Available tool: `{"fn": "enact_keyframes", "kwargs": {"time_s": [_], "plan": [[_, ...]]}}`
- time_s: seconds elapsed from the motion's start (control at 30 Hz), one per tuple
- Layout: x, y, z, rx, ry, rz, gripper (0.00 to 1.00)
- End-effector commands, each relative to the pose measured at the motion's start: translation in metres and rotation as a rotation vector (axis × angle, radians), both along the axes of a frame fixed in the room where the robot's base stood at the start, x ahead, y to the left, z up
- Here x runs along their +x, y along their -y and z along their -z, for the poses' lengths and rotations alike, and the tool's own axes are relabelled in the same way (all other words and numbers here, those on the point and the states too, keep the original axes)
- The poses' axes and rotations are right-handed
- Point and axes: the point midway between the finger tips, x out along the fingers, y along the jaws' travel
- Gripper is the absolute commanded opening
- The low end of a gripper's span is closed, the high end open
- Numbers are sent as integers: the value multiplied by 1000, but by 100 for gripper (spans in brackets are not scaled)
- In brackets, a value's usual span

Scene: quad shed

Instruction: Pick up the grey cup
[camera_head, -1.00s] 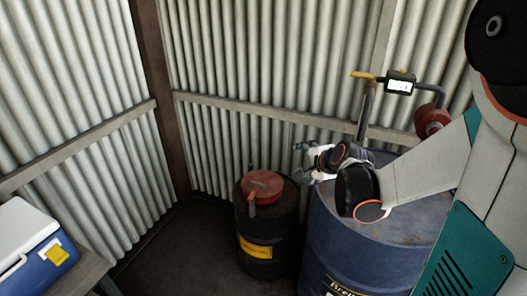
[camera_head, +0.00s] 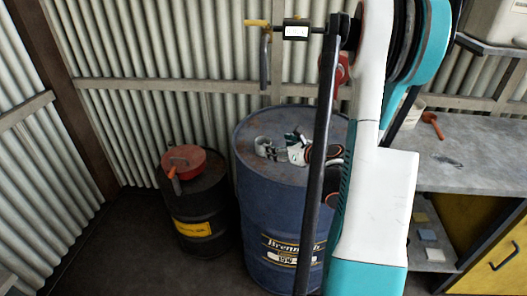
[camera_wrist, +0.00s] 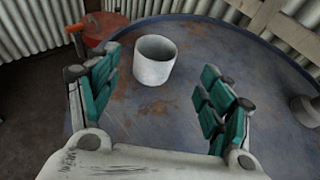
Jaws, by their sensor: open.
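The grey cup (camera_wrist: 154,62) stands upright and empty on the rusty top of the blue drum (camera_wrist: 180,130) in the wrist view. My gripper (camera_wrist: 160,80) is open, with its teal fingers spread left and right of the cup in the picture. Neither finger appears to touch the cup. How deep the cup sits between the fingers is hard to tell.
A yellow-handled pump (camera_head: 297,31) rises at the back. Corrugated walls close the corner behind.

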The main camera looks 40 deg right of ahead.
Motion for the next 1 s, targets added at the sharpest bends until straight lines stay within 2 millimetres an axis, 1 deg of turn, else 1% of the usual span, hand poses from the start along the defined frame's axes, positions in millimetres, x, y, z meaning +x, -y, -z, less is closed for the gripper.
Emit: {"fn": "enact_keyframes", "kwargs": {"time_s": [0.03, 0.13, 0.2, 0.47, 0.63, 0.73, 0.83, 1.0], "plan": [[10, -1, 5, -1, 0, -4, 73], [23, 1, 10, -2, 0, -3, 73], [29, 2, 12, -1, -1, -2, 73], [43, 1, 15, -3, -1, -2, 73], [66, -2, 21, -3, 0, -3, 73], [79, -1, 26, -4, -1, -4, 73], [85, 0, 27, -4, -1, -1, 73], [85, 1, 25, -3, -1, 0, 73]]}}
